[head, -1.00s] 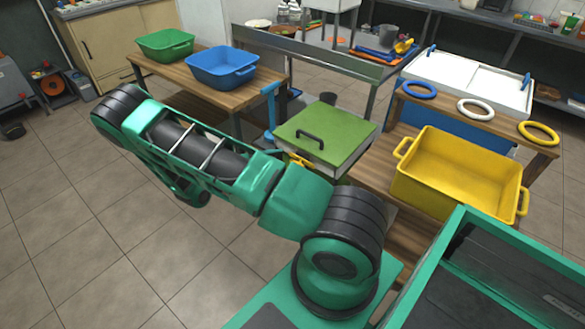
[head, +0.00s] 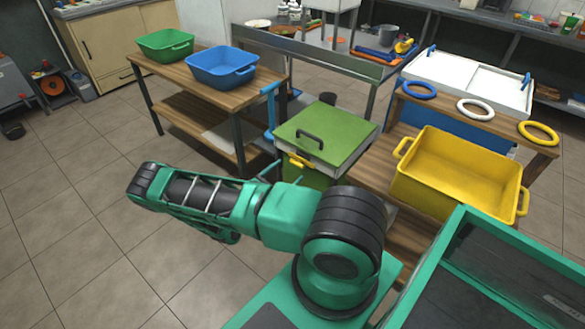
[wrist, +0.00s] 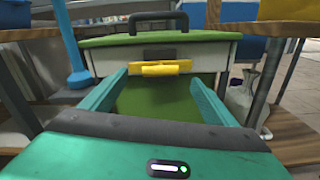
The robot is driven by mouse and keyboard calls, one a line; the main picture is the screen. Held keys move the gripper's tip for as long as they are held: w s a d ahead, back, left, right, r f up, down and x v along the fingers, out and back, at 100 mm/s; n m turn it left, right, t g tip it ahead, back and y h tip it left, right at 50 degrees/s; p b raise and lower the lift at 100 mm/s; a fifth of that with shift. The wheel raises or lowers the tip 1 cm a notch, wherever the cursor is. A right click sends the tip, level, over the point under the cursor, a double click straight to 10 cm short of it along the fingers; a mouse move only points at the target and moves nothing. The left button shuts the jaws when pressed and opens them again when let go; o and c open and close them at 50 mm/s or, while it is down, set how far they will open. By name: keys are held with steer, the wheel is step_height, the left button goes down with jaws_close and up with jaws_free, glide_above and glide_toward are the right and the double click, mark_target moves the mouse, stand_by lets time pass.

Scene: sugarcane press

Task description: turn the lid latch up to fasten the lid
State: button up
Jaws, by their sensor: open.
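The green press box (head: 304,177) has a green lid (head: 345,128) with a black handle, and the lid looks closed. The yellow lid latch (head: 300,161) is on its front. In the wrist view the latch (wrist: 166,68) is a horizontal yellow bar just below a dark plate on the pale band under the lid (wrist: 100,41). My gripper (wrist: 158,78) is open and empty, its fingers pointing at the box front, with the latch between and beyond the fingertips. I cannot tell the remaining distance. In the head view my arm largely hides the gripper.
A blue post (head: 270,108) stands left of the box. A wooden table with a green basin (head: 165,44) and a blue basin (head: 222,66) is further left. A yellow tub (head: 455,175) sits on the bench at right. The floor at left is clear.

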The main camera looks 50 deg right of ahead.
mark_target(300, 162)
steer(key=d, duration=0.5)
steer(key=shift+w+d, duration=0.25)
steer(key=shift+d, duration=0.05)
steer(key=c, duration=0.9)
